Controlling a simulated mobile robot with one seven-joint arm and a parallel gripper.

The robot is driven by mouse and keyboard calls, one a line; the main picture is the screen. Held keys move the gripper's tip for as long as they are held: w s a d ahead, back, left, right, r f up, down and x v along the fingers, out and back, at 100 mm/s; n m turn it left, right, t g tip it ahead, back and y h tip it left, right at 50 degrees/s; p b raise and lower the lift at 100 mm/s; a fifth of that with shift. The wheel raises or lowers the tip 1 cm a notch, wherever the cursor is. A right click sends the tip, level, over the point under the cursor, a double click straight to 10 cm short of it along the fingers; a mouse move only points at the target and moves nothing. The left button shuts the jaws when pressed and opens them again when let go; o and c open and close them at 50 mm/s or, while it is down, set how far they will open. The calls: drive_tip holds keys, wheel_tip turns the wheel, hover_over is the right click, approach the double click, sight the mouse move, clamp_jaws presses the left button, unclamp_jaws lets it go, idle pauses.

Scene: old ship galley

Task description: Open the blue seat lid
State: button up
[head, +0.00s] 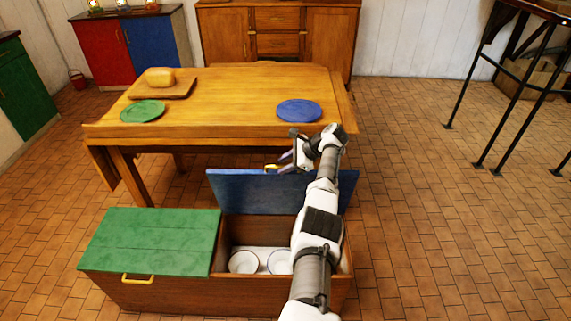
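The blue seat lid (250,190) stands raised, roughly upright, at the back of the right compartment of the wooden bench (165,292). Its yellow handle (271,168) shows at the upper edge. My gripper (285,163) is at that upper edge, right beside the handle. Its fingers are small and partly hidden, so I cannot tell whether they hold the handle. My arm covers the right part of the lid and of the compartment. Two white round dishes (243,262) show inside the open compartment. The green seat lid (150,241) on the left is shut.
A wooden table (225,97) stands just behind the bench. It bears a green plate (143,111), a blue plate (299,111) and a bread loaf (160,77) on a board. Cabinets line the back. The tiled floor at right is clear up to a black metal stand (494,120).

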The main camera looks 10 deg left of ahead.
drive_tip(key=shift+r, duration=0.1)
drive_tip(key=b+v, duration=0.2)
drive_tip(key=v, duration=1.1)
drive_tip(key=shift+d+r, duration=0.2)
drive_tip(key=shift+d, duration=0.15)
